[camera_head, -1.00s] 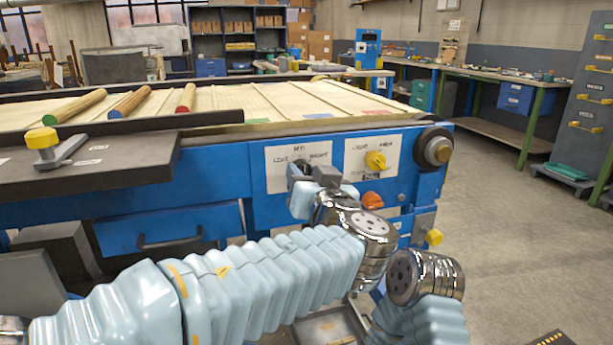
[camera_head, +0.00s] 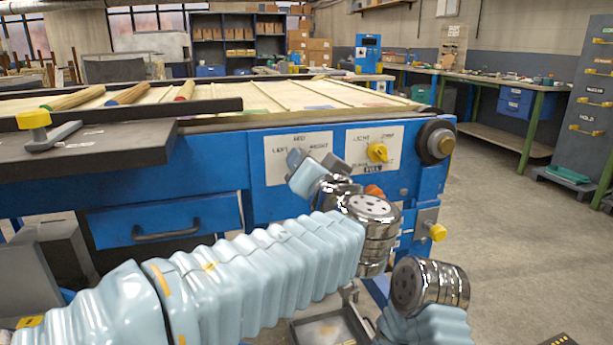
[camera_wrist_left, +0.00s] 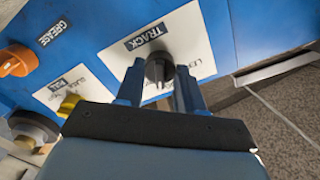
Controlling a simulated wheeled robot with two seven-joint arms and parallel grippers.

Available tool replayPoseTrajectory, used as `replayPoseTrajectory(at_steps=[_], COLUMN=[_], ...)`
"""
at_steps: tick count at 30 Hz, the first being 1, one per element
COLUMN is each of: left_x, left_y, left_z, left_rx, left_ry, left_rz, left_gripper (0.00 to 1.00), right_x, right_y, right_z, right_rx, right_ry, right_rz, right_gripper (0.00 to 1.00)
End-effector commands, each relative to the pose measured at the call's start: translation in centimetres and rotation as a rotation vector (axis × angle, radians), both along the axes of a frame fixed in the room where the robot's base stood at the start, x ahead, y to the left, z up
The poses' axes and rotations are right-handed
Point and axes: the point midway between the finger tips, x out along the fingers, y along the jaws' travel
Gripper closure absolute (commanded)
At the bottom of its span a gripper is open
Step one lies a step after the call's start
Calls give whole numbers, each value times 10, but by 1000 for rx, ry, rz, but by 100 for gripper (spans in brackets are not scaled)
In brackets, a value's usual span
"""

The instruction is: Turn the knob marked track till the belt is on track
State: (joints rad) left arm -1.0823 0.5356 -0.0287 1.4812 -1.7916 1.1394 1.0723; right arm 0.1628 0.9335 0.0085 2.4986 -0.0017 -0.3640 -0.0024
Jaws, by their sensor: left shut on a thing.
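In the left wrist view a dark knob (camera_wrist_left: 158,68) stands on a white plate (camera_wrist_left: 186,38) with the word TRACK. My left gripper (camera_wrist_left: 159,90) has a finger on each side of the knob and is shut on it. In the head view my left gripper (camera_head: 299,160) is at the left white plate (camera_head: 279,165) on the blue machine front; the knob is mostly hidden there. The pale belt (camera_head: 300,95) runs across the machine top. Whether it is on track I cannot tell. My right arm shows at the lower right; its gripper is out of view.
A yellow knob (camera_head: 378,152) sits on the plate to the right, with an orange knob (camera_head: 373,190) below, partly hidden by my arm. A dark shelf (camera_head: 90,155) with a yellow-topped clamp (camera_head: 34,122) juts out at left. Several wooden rods lie behind.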

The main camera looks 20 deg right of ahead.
Motion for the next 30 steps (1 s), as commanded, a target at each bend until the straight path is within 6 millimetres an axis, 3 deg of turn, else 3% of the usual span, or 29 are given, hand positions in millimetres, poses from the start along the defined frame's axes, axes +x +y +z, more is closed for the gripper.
replayPoseTrajectory(at_steps=[15, 30], left_x=[0, 0], left_y=[-1, -1], left_z=[-1, -1], left_rx=[445, 630], left_ry=[17, 23], left_rz=[-1, -1], left_gripper=[93, 93], right_x=[2, 1], right_y=[-4, -3], right_z=[-11, -10], right_rx=[-6, -4], right_ry=[-3, -3], right_rz=[-6, -6], right_gripper=[37, 37])
